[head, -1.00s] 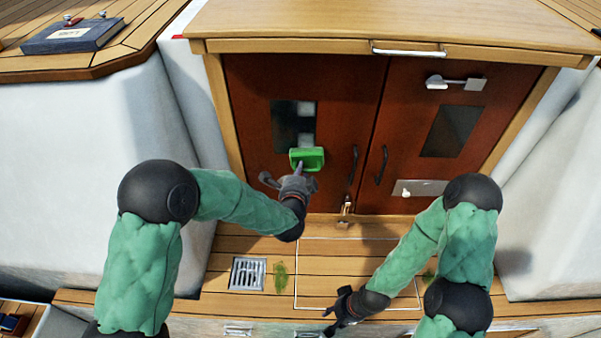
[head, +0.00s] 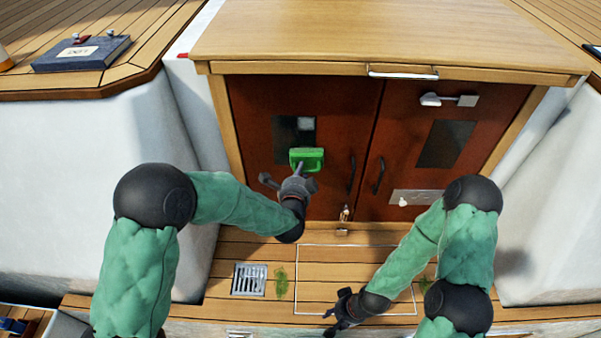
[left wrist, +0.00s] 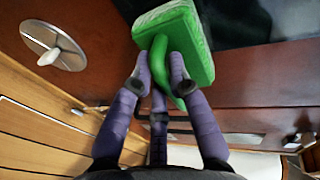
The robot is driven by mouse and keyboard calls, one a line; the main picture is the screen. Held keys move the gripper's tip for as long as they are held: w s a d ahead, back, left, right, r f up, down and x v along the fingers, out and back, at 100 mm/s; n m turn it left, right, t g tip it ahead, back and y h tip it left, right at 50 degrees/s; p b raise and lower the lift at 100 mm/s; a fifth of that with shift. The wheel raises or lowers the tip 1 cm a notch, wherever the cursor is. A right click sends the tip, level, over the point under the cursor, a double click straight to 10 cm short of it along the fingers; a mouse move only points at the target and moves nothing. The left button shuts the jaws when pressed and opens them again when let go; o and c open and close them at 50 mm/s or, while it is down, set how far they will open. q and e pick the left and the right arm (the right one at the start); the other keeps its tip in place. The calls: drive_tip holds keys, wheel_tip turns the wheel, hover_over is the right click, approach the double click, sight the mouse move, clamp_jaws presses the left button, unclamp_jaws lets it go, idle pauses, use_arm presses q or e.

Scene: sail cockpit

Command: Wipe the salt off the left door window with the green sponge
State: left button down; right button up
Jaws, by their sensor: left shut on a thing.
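The left door window (head: 284,131) is a dark pane in the left of two red-brown doors. A small pale salt patch (head: 306,123) shows at its upper right. The green sponge (head: 307,153) lies over the lower right of the pane; whether it touches the glass is unclear. My left gripper (head: 298,175) is shut on the sponge's green handle, and the left wrist view shows the sponge (left wrist: 190,45) beyond its fingers. The glass behind the sponge is hidden. My right gripper (head: 338,314) hangs low over the deck, away from the doors; its finger opening is unclear.
Dark door handles (head: 351,174) stand near the middle seam. A brass padlock (head: 344,213) hangs below. A wooden hatch top (head: 390,35) overhangs the doors. A floor grate (head: 249,280) and a green stain (head: 281,283) are on the planked deck. A blue book (head: 82,53) lies upper left.

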use_arm(q)
drive_tip(key=shift+w+r+p, duration=0.2)
drive_tip(key=shift+r+p, duration=3.05)
drive_tip(key=shift+r, duration=0.95)
wheel_tip(320, 180, up, 6)
drive_tip(key=p, duration=0.5)
drive_tip(key=shift+s+p, duration=0.2)
drive_tip(key=shift+p, duration=0.2)
drive_tip(key=shift+f, duration=0.15)
